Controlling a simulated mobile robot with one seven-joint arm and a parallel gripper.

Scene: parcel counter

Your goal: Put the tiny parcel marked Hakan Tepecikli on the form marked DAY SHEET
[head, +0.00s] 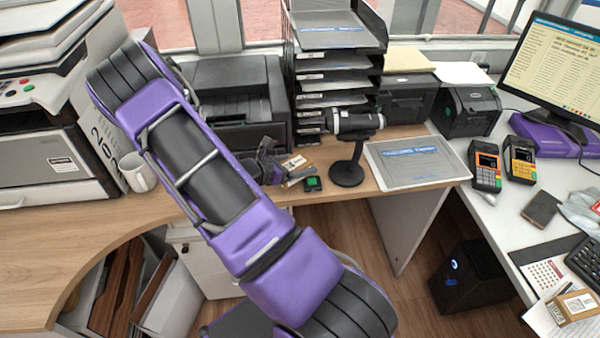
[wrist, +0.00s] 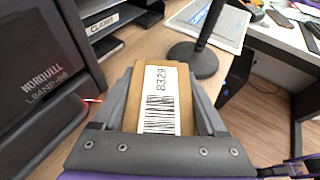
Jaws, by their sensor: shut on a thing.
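My gripper (head: 288,169) is shut on a small brown parcel (wrist: 160,100), close over the wooden desk in front of the black printer. The parcel's white label shows a barcode and the number 8329; no name on it can be read. The parcel also shows between the fingers in the head view (head: 295,162). A form with a blue header (head: 415,162) lies on the desk, right of the black stand; its heading is too small to read. Another small parcel (head: 577,305) sits on papers at the lower right. I cannot tell which sheet is the DAY SHEET.
A black scanner on a stand (head: 348,172) rises between my gripper and the blue-headed form. A small black device with a green top (head: 313,184) lies near my gripper. Paper trays (head: 335,65) stand behind. Card terminals (head: 486,165) and a phone (head: 541,208) occupy the white counter.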

